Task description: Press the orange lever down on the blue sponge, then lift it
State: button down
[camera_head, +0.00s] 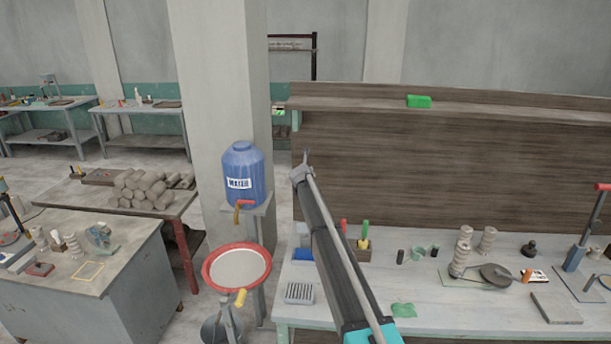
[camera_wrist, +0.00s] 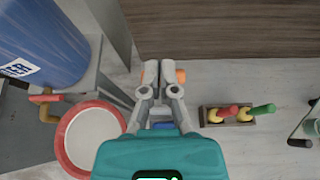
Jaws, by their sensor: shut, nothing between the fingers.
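A flat blue piece, likely the blue sponge (camera_head: 302,254), lies at the left end of the right-hand bench. In the wrist view a bit of blue (camera_wrist: 162,126) shows below the fingers, mostly hidden by my gripper. A lever with a red-orange grip (camera_head: 603,187) rises from a blue stand at the far right; I cannot tell whether it is the orange lever.
A blue water barrel (camera_head: 243,178) and a red-rimmed basin (camera_head: 237,268) stand left of the bench (camera_head: 395,326). A wooden holder with red and green handles (camera_wrist: 228,114) stands right of my gripper. Clay pieces and tools occupy the bench's right half.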

jog(key=shift+r+p, duration=0.3)
jog(key=shift+r, duration=0.2)
jog(key=s+d+f+m+g+b, duration=0.25)
jog(key=s+d+f+m, duration=0.3)
jog(key=s, duration=0.45)
jog(key=s+d+f+m+g+h+b, duration=0.1)
jog(key=s+d+f+m+g+b, duration=0.15)
jog(key=s+d+f+m, duration=0.4)
jog(key=s+d+f+m+g+b, duration=0.1)
jog(key=s+d+f+m+b, duration=0.4)
jog(key=s, duration=0.7)
jog(key=s+d+f+m+g+b, duration=0.1)
jog(key=s+f+m+g+b, duration=0.1)
jog(key=s+m, duration=0.4)
jog(key=s+d+f+m+g+y+b, duration=0.1)
jog(key=s+f+m, duration=0.3)
jog(key=s, duration=1.2)
jog(key=s+d+f+m+g+b, duration=0.2)
jog(key=s+m, duration=0.6)
jog(key=s, duration=0.4)
jog(key=shift+f+g+y+b, duration=0.4)
jog(key=shift+f+g+b, duration=0.1)
jog(key=shift+f+g, duration=0.35)
